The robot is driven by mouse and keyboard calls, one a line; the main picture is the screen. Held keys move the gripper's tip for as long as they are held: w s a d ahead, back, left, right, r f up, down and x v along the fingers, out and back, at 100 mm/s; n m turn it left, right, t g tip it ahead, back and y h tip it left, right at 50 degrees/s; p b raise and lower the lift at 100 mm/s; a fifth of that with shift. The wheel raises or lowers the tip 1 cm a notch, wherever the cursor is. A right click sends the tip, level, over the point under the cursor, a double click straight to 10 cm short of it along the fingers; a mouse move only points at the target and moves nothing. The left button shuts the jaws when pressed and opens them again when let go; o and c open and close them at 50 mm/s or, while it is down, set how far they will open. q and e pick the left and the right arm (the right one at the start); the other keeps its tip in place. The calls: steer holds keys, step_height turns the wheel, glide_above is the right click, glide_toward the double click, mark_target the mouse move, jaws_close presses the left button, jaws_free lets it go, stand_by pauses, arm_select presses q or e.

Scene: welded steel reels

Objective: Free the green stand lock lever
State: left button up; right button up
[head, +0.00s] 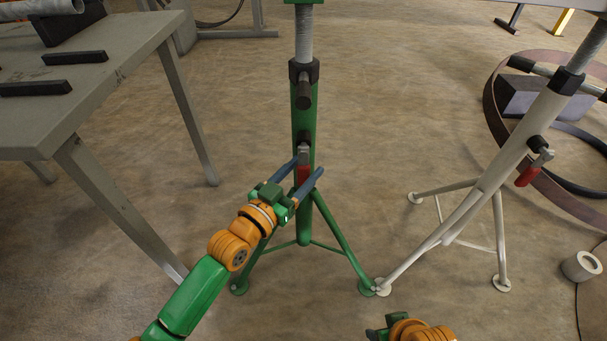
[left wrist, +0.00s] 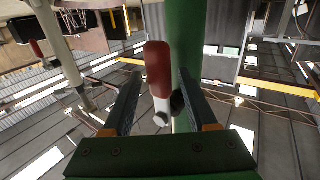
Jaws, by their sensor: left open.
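The green stand (head: 304,110) stands upright on its tripod legs in the middle of the head view. Its lock lever (head: 303,172) has a red handle and hangs down along the front of the post. In the left wrist view the red handle (left wrist: 158,68) and its metal end lie between my finger lines, with the green post (left wrist: 187,50) behind. My left gripper (head: 309,166) is open, with one finger on each side of the lever; I cannot tell whether either finger touches it. My right gripper (head: 378,330) is only partly visible at the bottom edge, apart from the stand.
A white stand (head: 490,180) with its own red lever (head: 528,176) stands to the right, one foot close to the green stand's foot. A grey table (head: 110,100) stands at the left. A grey ring (head: 581,266) lies on the floor at right.

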arm_select(q)
steer(key=shift+w+d, duration=0.15)
jaws_close()
stand_by(1.4)
